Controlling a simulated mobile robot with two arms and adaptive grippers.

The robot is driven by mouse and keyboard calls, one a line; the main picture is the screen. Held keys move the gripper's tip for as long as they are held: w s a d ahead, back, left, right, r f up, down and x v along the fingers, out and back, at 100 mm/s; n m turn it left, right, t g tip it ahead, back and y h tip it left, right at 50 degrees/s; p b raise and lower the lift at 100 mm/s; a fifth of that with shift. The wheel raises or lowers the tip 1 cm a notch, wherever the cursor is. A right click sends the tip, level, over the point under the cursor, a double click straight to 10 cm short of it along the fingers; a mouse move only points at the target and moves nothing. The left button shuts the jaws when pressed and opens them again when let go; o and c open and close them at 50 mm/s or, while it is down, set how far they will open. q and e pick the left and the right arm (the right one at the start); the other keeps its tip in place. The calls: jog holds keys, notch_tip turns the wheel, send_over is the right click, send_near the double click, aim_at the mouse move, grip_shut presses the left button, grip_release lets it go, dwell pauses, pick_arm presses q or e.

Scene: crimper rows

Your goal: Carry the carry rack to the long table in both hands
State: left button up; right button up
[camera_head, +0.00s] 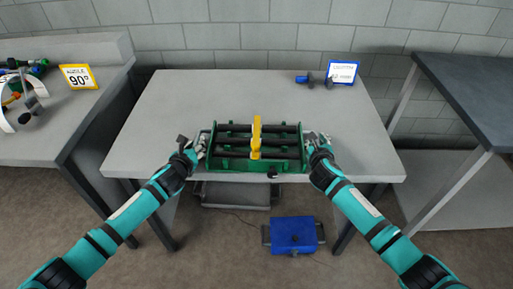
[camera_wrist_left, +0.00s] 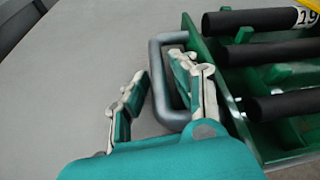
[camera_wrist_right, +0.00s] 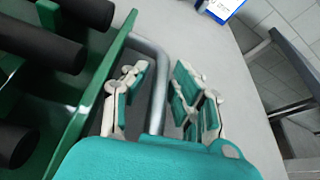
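The carry rack (camera_head: 231,164) is a green tray with several black bars and a yellow upright piece (camera_head: 256,138) in its middle. It sits near the front edge of the grey table (camera_head: 180,95). My left gripper (camera_head: 194,146) is at the rack's left end. In the left wrist view its fingers (camera_wrist_left: 160,82) are apart, with the grey end handle (camera_wrist_left: 156,60) between them. My right gripper (camera_head: 316,141) is at the right end. In the right wrist view its fingers (camera_wrist_right: 160,85) are spread on either side of the other grey handle (camera_wrist_right: 158,100).
A blue box (camera_head: 293,235) lies on the floor below. A bench with a yellow "90°" sign (camera_head: 79,76) is left; a dark-topped table (camera_head: 470,90) is right.

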pick_arm(q)
jog(key=shift+c, duration=0.4)
pick_arm(e)
jog(key=shift+c, duration=0.4)
pick_arm(q)
grip_shut()
pick_arm(e)
grip_shut()
